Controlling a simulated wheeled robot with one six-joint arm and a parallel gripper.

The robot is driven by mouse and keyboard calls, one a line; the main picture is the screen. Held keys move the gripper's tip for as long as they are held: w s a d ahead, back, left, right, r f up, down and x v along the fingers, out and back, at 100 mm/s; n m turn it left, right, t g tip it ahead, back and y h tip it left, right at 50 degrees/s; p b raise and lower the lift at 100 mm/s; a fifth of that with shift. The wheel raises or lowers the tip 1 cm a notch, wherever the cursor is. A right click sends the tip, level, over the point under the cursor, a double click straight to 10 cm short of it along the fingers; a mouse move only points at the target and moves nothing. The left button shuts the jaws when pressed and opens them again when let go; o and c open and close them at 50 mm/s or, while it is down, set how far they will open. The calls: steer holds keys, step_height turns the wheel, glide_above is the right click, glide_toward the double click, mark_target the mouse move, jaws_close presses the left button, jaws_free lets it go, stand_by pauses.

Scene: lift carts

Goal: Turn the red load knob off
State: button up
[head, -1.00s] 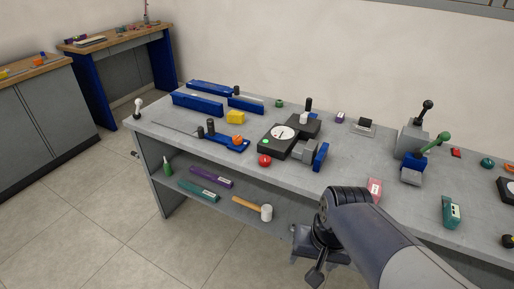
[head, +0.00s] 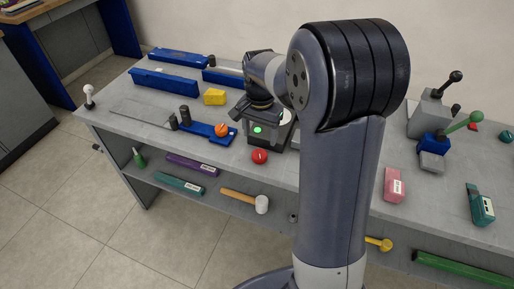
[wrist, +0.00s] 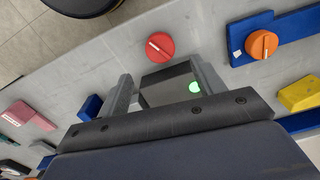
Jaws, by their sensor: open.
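The red load knob (head: 260,156) sits at the front edge of the workbench, just in front of a dark unit with a lit green lamp (head: 258,130). In the wrist view the red knob (wrist: 160,46) is a round disc with a short slanted white mark. My gripper (wrist: 162,68) is open, its two fingers apart with the dark unit and green lamp showing between them. The knob lies just beyond the fingertips, outside the jaws, and nothing is held. In the head view my arm hides part of the unit and most of the gripper.
An orange knob (head: 222,130) on a blue block is left of the red one. A yellow block (head: 215,97) stands behind it. A pink block (head: 394,185) and a green-handled lever (head: 462,121) are to the right. A mallet (head: 245,200) lies on the lower shelf.

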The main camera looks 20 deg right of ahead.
mark_target(260, 153)
step_height(260, 153, down, 8)
steer(key=shift+f, duration=0.1)
stand_by(0.4)
steer(key=c, duration=1)
